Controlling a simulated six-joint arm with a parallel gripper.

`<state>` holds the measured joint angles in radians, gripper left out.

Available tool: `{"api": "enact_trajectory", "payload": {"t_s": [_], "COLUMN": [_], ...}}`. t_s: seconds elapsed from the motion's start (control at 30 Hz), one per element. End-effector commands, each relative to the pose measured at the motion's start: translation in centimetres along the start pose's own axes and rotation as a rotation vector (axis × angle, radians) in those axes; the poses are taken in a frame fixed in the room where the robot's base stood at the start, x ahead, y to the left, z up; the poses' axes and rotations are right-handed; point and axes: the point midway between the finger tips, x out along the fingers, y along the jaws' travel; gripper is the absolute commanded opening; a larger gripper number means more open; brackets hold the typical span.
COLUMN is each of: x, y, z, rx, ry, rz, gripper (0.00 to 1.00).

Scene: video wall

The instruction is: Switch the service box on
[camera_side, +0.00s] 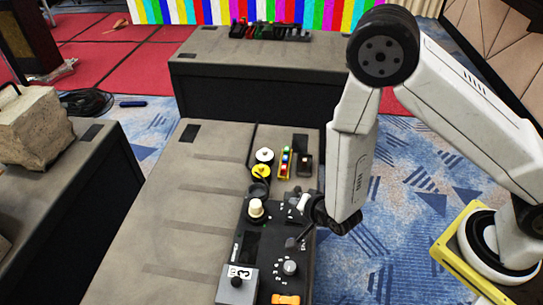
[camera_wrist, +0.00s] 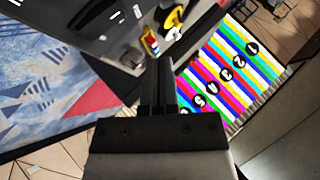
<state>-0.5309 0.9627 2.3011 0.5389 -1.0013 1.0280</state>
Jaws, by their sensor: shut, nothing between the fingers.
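A long black panel box (camera_side: 248,243) lies on the grey case, seen in the side view. It carries a cream round knob (camera_side: 256,208), a white lever (camera_side: 303,202), a grey round knob (camera_side: 289,268), an orange part (camera_side: 286,299) and a grey block marked 3 (camera_side: 236,285). I cannot tell which of these is the service box's switch. My gripper (camera_side: 297,241) is over the panel's right side, between the white lever and the grey knob; contact is unclear. In the wrist view the fingers (camera_wrist: 158,72) are together and empty.
Behind the panel are white and yellow round pieces (camera_side: 262,172) and a strip with coloured buttons (camera_side: 285,162). A second case (camera_side: 240,75) stands further back, before a colour-bar screen (camera_side: 240,12). A stone-like block (camera_side: 38,128) is at left. The grey case is clear left of the panel.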

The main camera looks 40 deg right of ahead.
Motion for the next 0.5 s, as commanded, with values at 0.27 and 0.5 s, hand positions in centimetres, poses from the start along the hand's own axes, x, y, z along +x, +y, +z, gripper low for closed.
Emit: {"api": "enact_trajectory", "payload": {"t_s": [0.27,0.5], "x": [1.9,2.8], "y": [1.4,2.1], "z": [1.4,2.1], "rx": [0.000,0.000], "ry": [-0.001,0.000], "rz": [0.000,-0.001], "gripper": [0.00,0.00]}}
